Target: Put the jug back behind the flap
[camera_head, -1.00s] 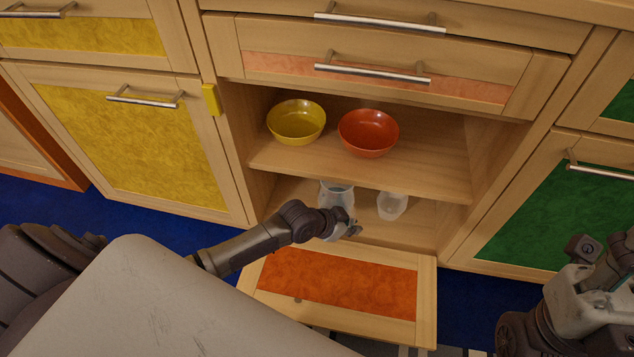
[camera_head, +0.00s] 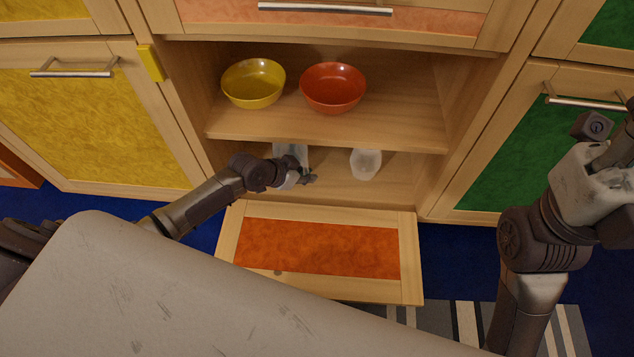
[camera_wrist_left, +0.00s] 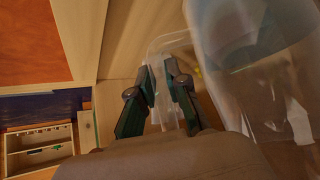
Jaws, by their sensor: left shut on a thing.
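The clear jug (camera_head: 291,152) is in the lower compartment of the open cupboard, left of a second clear vessel (camera_head: 366,163). My left gripper (camera_head: 306,180) is at the jug's front, just inside the opening. In the left wrist view the fingers (camera_wrist_left: 160,95) are closed on the jug's see-through handle, and the jug's body (camera_wrist_left: 260,70) fills the right side. The jug's lower part is partly hidden by my gripper in the head view. The flap (camera_head: 315,250) with its orange panel hangs open, folded down below the compartment. My right arm is at the right, but its fingertips do not show.
A shelf (camera_head: 330,128) above the jug bears a yellow bowl (camera_head: 253,84) and an orange bowl (camera_head: 333,89). A yellow cupboard door (camera_head: 90,120) is at left and a green one (camera_head: 525,150) at right. Both are shut.

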